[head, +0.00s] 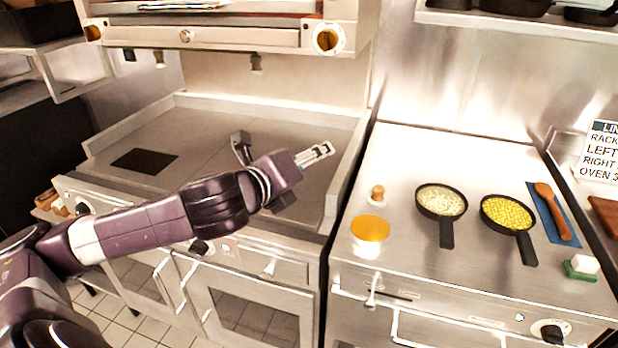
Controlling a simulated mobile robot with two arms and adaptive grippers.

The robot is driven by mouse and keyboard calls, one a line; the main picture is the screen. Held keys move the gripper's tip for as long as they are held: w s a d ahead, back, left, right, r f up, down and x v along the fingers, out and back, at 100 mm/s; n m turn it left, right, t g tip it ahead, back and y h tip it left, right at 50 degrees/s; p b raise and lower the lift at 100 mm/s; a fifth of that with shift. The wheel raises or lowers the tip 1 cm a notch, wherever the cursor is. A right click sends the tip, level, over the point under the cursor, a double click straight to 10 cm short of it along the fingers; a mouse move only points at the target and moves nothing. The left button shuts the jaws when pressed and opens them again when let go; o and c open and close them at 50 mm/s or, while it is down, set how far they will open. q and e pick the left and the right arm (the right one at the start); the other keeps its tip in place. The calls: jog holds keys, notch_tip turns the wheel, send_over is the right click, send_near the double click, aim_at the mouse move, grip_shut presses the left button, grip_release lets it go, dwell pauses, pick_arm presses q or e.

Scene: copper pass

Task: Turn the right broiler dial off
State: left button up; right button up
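The broiler (220,37) is the steel unit at the top of the head view. Its right dial (327,38) is round with a pale rim and an amber-brown face, at the right end of its front. Its exact setting is too small to read. A similar left dial (93,32) sits at the other end. My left gripper (322,152) is over the right edge of the griddle, below the right dial and well apart from it. Its fingers look close together, but their gap is unclear. It touches nothing visible. My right gripper is out of view.
The flat griddle (300,140) lies under the broiler. On the steel counter (400,150) at right are two pans (441,200) (508,213), an amber-topped cup (370,232), a small wooden-topped shaker (377,195) and a wooden spoon (553,210) on a blue cloth. Space before the right dial is clear.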

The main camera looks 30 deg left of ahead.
pick_arm(q)
jog(key=shift+s+d+f+n+g, duration=0.2)
jog(key=shift+f+n, duration=0.15)
jog(key=shift+f, duration=0.4)
jog(key=shift+s+d+f+n+g, duration=0.1)
jog(key=shift+d+f+n, duration=0.2)
jog(key=shift+f, duration=0.4)
jog(key=shift+a, duration=0.1)
